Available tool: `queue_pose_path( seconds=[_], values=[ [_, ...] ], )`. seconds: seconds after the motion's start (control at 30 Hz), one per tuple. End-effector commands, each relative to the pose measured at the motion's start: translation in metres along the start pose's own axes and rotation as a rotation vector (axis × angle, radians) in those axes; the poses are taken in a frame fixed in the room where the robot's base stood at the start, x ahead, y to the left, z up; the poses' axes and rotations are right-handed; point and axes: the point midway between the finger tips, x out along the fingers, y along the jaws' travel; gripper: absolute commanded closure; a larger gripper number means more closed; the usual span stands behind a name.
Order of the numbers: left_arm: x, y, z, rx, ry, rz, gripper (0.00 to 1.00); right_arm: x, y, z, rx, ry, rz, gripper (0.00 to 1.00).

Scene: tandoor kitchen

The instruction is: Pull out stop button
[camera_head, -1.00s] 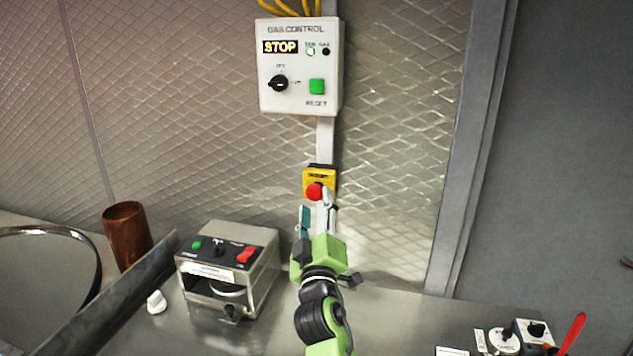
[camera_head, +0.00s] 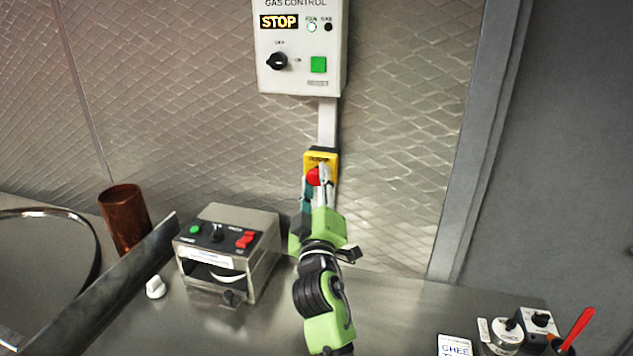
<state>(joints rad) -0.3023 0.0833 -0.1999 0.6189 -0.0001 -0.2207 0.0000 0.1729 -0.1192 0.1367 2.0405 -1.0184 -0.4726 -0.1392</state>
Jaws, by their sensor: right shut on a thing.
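The red stop button (camera_head: 313,176) sits on a yellow box (camera_head: 322,158) on the wall, below the gas control panel. My right gripper (camera_head: 316,182), with a green body, reaches up from the bottom of the view. Its fingers are around the button and shut on it, one finger at each side. The fingers partly hide the button and the lower part of the yellow box. The gas control panel (camera_head: 299,82) above shows a lit STOP sign, a black knob and a green button. My left gripper is not in view.
A metal control box (camera_head: 228,252) with switches stands on the steel counter (camera_head: 400,310), left of my right arm. A copper cup (camera_head: 125,217) is further left. Small containers and a red-handled tool (camera_head: 578,328) are at the lower right.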

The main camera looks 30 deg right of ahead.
Motion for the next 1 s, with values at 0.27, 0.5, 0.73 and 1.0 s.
queue_pose_path(
  seconds=[0.27,0.5,0.73,1.0],
  values=[
    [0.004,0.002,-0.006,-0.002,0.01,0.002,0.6,-0.006,-0.001,-0.001,-0.001,-0.004,-0.001,1.0],
    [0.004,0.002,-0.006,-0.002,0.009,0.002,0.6,-0.006,-0.001,-0.002,0.0,-0.003,-0.001,0.56],
    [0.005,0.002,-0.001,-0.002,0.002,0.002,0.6,-0.006,0.0,-0.002,0.0,-0.001,0.0,0.56],
    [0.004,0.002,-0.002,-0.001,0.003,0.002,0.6,0.003,0.027,-0.026,0.003,0.004,0.007,0.56]
  ],
)
